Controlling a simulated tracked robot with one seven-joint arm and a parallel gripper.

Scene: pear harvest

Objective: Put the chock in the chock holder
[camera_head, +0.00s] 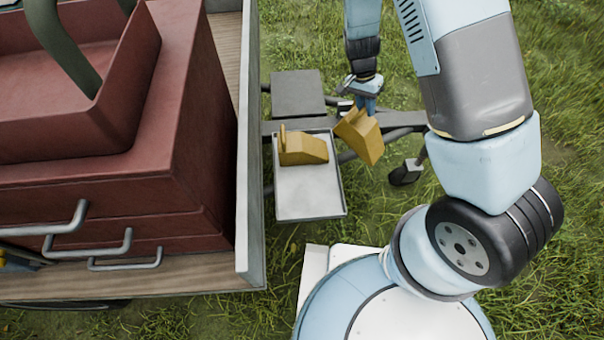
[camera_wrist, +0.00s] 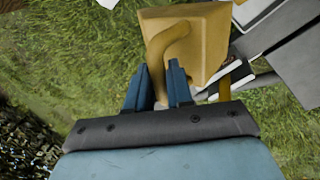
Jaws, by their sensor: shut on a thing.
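My gripper (camera_head: 366,104) is shut on the handle of a yellow chock (camera_head: 362,136). The chock hangs tilted just right of the chock holder, a grey metal tray (camera_head: 309,195) beside the trailer. In the wrist view my gripper's blue fingers (camera_wrist: 159,88) close around the chock's curved handle, with the chock body (camera_wrist: 205,40) beyond them. A second yellow chock (camera_head: 303,149) lies in the upper part of the tray. The lower part of the tray is bare. Whether the held chock touches the tray's edge, I cannot tell.
The trailer's grey side wall (camera_head: 250,150) stands left of the tray, with a red toolbox (camera_head: 190,150) on its bed. A dark plate (camera_head: 298,93) and metal bars adjoin the tray above. A small wheel (camera_head: 405,173) is at right. Grass surrounds everything.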

